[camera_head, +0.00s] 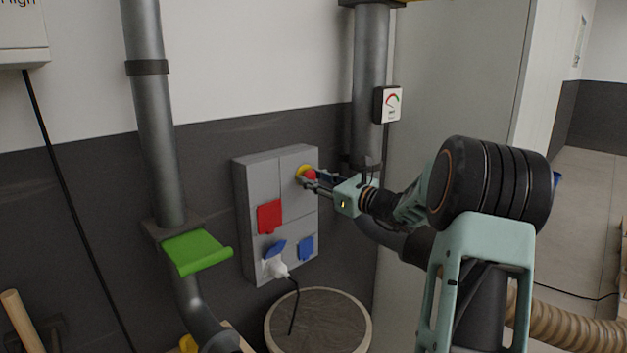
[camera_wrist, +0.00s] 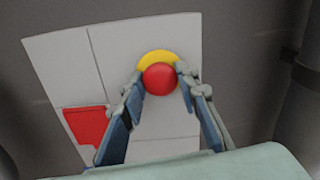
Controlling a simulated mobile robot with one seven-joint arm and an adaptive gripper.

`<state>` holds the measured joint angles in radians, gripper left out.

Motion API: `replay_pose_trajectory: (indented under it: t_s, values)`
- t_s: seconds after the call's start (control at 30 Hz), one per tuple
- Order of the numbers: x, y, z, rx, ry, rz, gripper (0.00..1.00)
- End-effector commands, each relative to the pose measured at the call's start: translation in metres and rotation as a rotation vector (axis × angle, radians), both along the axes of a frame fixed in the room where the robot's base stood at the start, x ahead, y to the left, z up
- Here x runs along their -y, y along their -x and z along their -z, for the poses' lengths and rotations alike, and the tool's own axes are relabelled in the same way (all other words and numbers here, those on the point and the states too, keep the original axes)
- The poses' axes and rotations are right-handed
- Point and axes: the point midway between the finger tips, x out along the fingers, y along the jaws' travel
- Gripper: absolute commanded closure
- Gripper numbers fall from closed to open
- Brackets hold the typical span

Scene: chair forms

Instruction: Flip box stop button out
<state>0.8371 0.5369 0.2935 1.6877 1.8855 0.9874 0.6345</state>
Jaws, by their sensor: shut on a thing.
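The grey box (camera_head: 291,221) is fixed to the wall in the head view, and its pale front (camera_wrist: 66,65) fills much of the wrist view. The red stop button (camera_wrist: 160,79) with its yellow ring (camera_wrist: 157,57) sits at the box's upper right; the button (camera_head: 310,174) also shows in the head view. My gripper (camera_head: 310,179) is at the button, with one finger on each side of it. In the wrist view the fingers of my gripper (camera_wrist: 163,86) are shut on the red button. Part of the yellow ring is hidden behind the button.
The box also has a red flap (camera_head: 269,216), blue flaps (camera_head: 306,248) and a white plug (camera_head: 275,267) with a black cable. A green lever (camera_head: 196,251) is on the pipe to the left. A round barrel top (camera_head: 319,325) is below.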

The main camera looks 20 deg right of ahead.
Motion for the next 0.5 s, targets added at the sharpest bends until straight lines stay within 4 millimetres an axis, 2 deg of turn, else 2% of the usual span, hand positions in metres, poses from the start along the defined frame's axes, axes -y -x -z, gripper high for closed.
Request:
replay_pose_trajectory:
  t_s: [0.2, 0.47, 0.5]
  values:
    - [0.007, 0.018, 0.002, 0.001, 0.002, 0.002, 1.00]
    - [0.008, 0.020, 0.001, -0.002, 0.001, 0.000, 1.00]
    - [0.008, 0.020, 0.001, -0.002, 0.000, 0.000, 0.67]
